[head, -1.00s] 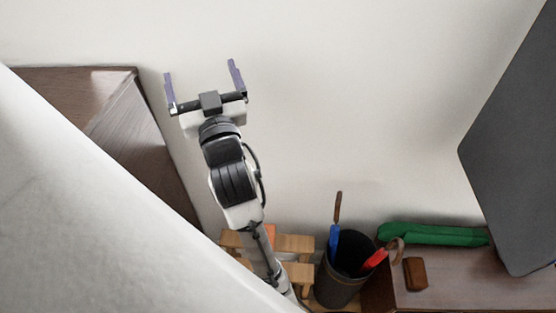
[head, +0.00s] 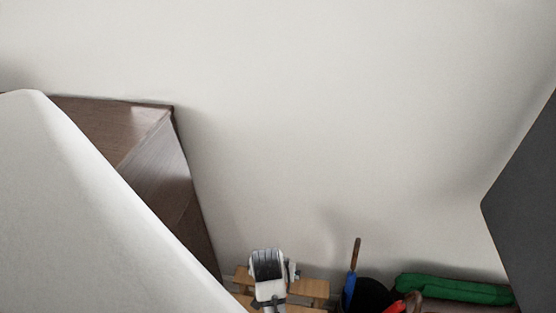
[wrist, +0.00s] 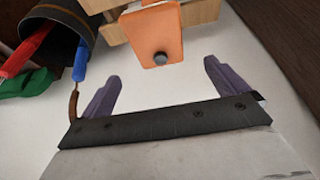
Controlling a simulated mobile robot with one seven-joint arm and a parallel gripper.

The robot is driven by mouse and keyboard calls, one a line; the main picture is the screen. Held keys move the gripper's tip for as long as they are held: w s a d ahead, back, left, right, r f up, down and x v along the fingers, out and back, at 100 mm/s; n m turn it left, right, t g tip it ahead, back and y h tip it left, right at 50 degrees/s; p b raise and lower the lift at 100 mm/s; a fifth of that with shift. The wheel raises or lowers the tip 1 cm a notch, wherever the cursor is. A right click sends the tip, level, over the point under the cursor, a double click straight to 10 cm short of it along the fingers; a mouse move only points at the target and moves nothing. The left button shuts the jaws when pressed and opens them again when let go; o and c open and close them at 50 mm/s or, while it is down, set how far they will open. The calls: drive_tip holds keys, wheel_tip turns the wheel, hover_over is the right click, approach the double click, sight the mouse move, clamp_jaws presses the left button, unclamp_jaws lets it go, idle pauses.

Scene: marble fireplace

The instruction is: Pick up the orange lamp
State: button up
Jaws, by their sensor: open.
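The orange lamp (wrist: 154,36) shows in the wrist view as a tapered orange piece with a dark round knob at its near end. It sits against light wooden slats, just beyond my gripper (wrist: 162,76). My gripper's purple fingers are open and spread, with nothing between them; the lamp lies ahead of the gap, apart from both fingers. In the head view I cannot make out the lamp or the fingers; my arm shows over the wooden slats.
A dark bin (head: 372,294) holding blue- and red-handled items stands beside the wooden slats (head: 311,288), close to the left finger in the wrist view. A green object (head: 455,289) lies right of it. A brown cabinet (head: 150,150) and dark screen (head: 530,200) flank the pale wall.

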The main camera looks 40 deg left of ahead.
drive_tip(key=p+x, duration=0.1)
drive_tip(key=x, duration=0.8)
drive_tip(key=shift+r, duration=0.1)
drive_tip(key=c, duration=1.6)
drive_tip(key=shift+r, duration=0.1)
drive_tip(key=shift+c, duration=0.2)
